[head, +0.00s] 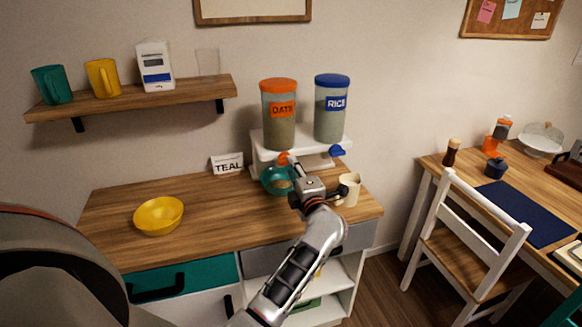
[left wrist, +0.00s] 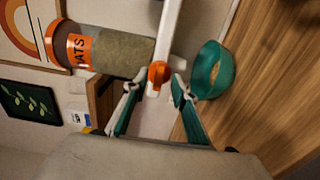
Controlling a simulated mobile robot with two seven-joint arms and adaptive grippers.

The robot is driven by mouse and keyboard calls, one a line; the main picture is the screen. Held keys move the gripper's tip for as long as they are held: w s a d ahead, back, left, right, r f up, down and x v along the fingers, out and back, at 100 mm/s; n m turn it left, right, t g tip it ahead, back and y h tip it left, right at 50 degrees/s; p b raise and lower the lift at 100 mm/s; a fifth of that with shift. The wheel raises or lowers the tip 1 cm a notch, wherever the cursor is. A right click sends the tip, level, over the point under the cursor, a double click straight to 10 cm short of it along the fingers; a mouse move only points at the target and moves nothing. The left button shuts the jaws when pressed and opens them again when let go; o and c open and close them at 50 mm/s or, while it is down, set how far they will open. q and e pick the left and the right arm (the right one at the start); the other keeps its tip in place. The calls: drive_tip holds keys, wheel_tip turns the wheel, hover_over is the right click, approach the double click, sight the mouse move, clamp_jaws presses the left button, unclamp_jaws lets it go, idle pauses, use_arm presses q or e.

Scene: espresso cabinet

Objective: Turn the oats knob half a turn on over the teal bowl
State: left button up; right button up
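The oats dispenser (head: 278,112) has an orange lid and label and stands on a white stand. Its orange oats knob (head: 284,157) is at the stand's front; it also shows in the left wrist view (left wrist: 158,75). The teal bowl (head: 270,182) is below the knob, partly hidden by my gripper; in the left wrist view the bowl (left wrist: 205,78) has something tan inside. My left gripper (head: 291,167) is in front of the knob. In the left wrist view its fingers (left wrist: 155,85) are apart, one on each side of the knob; I cannot tell whether they touch it. My right gripper is not in view.
The rice dispenser (head: 330,112) with a blue knob (head: 337,151) stands to the right. A cream mug (head: 349,189) is close beside my left gripper. A TEAL card (head: 227,164) stands behind left, and a yellow bowl (head: 158,216) sits at left. The counter between them is clear.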

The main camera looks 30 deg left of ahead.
use_arm(q)
drive_tip(key=v, duration=0.5)
drive_tip(key=shift+s+d, duration=0.2)
drive_tip(key=shift+d, duration=0.05)
drive_tip(key=s+d+f+m+t+h, duration=0.45)
drive_tip(key=d+f+m+h, duration=0.2)
drive_tip(key=m, duration=0.55)
drive_tip(key=s+d+f+m+t+h, duration=0.3)
drive_tip(key=s+d+f+m+h, duration=0.4)
drive_tip(key=m, duration=0.5)
drive_tip(key=s+f+m+g+h, duration=0.2)
drive_tip(key=s+f+m+g, duration=0.6)
drive_tip(key=s+f, duration=1)
wheel_tip(320, 180, down, 2)
drive_tip(key=shift+s+f+g, duration=0.2)
drive_tip(key=shift+f+g, duration=0.05)
drive_tip(key=shift+g, duration=0.2)
